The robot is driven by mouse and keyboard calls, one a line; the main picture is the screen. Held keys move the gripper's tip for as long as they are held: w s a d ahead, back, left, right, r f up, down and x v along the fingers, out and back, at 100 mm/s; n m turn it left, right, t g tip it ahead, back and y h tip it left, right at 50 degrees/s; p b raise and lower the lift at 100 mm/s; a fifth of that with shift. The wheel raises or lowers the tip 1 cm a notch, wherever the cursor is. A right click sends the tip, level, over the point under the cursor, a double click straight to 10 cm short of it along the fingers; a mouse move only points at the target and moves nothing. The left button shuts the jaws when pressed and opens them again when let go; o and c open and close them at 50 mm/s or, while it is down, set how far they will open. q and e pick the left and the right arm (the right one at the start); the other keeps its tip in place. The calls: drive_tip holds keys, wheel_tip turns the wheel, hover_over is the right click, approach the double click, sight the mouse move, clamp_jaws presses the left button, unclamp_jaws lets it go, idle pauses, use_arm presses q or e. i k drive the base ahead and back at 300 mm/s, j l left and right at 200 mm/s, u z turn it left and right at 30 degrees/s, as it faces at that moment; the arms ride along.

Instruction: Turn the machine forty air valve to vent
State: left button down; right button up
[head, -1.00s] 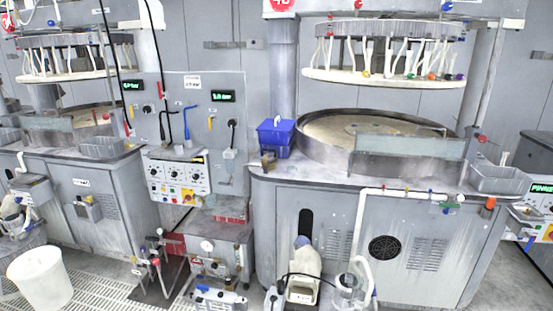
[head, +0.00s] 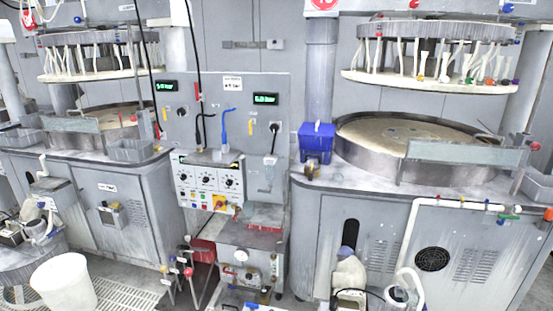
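The right-hand polishing machine (head: 385,240) has a red round sign (head: 323,4) at the top edge, cut off now; it read 40 earlier. Left of it stands a grey wall panel (head: 235,105) with two green displays (head: 265,99), a red lever (head: 198,93), a blue hose (head: 224,125) and small yellow levers, one on the left (head: 184,128) and one on the right (head: 251,128). Below is a control box with dials (head: 207,182). I cannot tell which fitting is the machine forty air valve or how it is set. Neither gripper is in view.
A second machine (head: 90,200) stands at the left. A white bucket (head: 64,283) stands on the floor grating in front of it. A pump unit with red-handled fittings (head: 248,265) stands below the panel. A white jug (head: 348,272) is by the right machine's base.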

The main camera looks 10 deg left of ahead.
sight(197, 97)
drive_tip(key=i+j, duration=0.15)
drive_tip(key=j, duration=0.2)
drive_tip(key=i+j+u, duration=0.1)
drive_tip(key=j, duration=0.25)
drive_tip(key=i+j, duration=0.25)
drive_tip(key=i+j+u, duration=0.1)
drive_tip(key=i+j, duration=0.35)
drive_tip(key=i+j+u, duration=0.1)
drive_tip(key=i+j, duration=0.35)
drive_tip(key=i, duration=0.2)
